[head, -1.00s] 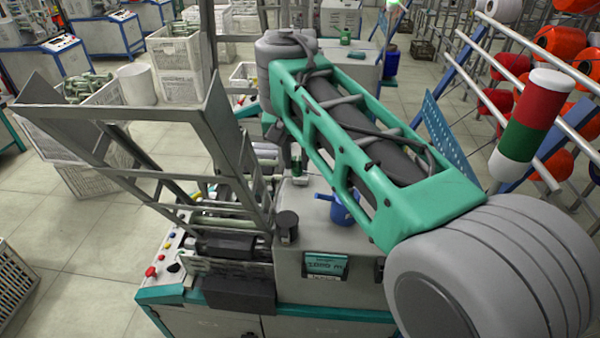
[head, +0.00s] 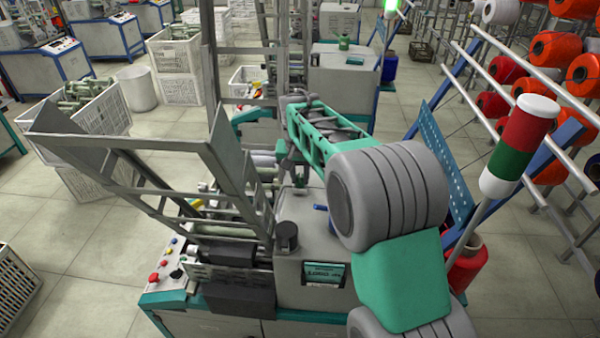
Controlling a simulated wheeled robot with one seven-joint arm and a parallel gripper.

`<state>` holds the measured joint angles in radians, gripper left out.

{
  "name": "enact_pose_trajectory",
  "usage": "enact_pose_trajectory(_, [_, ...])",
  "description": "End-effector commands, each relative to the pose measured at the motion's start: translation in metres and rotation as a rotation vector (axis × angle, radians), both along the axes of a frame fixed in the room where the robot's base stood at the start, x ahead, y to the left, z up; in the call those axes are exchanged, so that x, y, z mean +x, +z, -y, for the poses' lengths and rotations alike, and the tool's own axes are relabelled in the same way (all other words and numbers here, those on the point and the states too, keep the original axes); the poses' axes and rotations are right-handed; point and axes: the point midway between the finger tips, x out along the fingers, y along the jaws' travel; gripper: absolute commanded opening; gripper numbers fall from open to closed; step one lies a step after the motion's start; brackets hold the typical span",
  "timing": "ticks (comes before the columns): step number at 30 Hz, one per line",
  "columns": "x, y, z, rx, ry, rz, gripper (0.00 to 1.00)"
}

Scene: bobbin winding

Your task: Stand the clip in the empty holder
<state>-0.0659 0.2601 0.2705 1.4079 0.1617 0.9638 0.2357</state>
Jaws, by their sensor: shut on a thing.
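My arm reaches from the lower right over the winding machine (head: 318,237), and its green forearm ends above the back of the machine. I cannot make out the gripper's fingers; the far end of my arm is small and dark against the machine frame. The clip and the empty holder cannot be told apart from the other parts here. A blue container (head: 320,207) on the machine top is mostly hidden behind my arm.
A grey slanted frame (head: 165,180) rises at the machine's left. A control panel (head: 165,270) with coloured buttons sits at its front left. A red, white and green signal column (head: 517,145) and a rack with orange and red spools (head: 553,47) stand at right. Open floor lies at left.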

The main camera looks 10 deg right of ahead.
Motion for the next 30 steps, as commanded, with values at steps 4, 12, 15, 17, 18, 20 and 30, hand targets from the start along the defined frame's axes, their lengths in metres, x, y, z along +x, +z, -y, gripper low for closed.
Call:
enact_pose_trajectory(4, [0.000, -0.001, 0.000, 0.000, 0.000, 0.001, 0.00])
enact_pose_trajectory(12, [0.000, -0.005, 0.000, 0.000, 0.000, 0.000, 0.25])
enact_pose_trajectory(15, [0.000, -0.005, 0.000, 0.000, 0.000, 0.000, 0.33])
enact_pose_trajectory(17, [0.000, -0.005, 0.000, 0.000, 0.000, 0.000, 0.38])
enact_pose_trajectory(18, [0.000, -0.004, 0.000, 0.000, 0.000, 0.000, 0.41])
enact_pose_trajectory(20, [0.000, -0.004, 0.000, 0.000, 0.000, 0.000, 0.42])
enact_pose_trajectory(30, [-0.002, 0.010, -0.001, 0.000, -0.001, 0.004, 0.42])
